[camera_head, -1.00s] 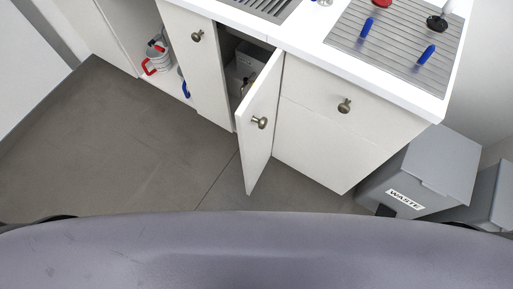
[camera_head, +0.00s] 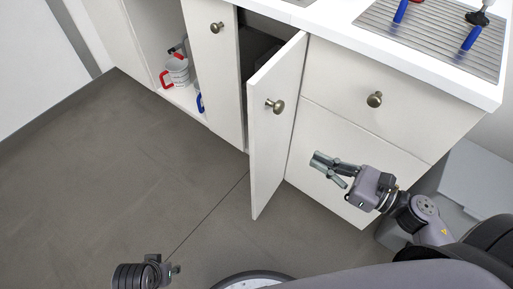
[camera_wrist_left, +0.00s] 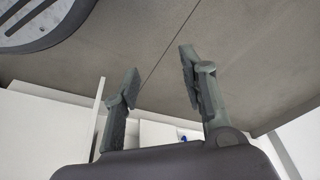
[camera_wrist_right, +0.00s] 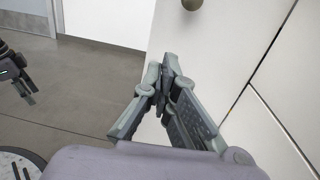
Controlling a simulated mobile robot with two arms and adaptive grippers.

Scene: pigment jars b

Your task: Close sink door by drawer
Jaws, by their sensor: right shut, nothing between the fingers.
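The sink door (camera_head: 270,145) is a white panel with a round metal knob (camera_head: 275,106). It stands partly open, hinged beside the drawer (camera_head: 350,80), which is closed and has its own knob (camera_head: 375,99). My right gripper (camera_head: 316,163) is shut and empty, to the right of the door and below the drawer. In the right wrist view its fingertips (camera_wrist_right: 165,62) point at the door's outer face (camera_wrist_right: 180,40); I cannot tell whether they touch. My left gripper (camera_head: 177,270) is low over the floor, away from the door. The left wrist view shows its fingers (camera_wrist_left: 160,65) apart and empty.
A white cabinet panel (camera_head: 212,75) with a knob stands left of the opening. A ribbed drainboard (camera_head: 440,35) is on the counter. A grey bin (camera_head: 465,175) stands right. Floor in front is clear.

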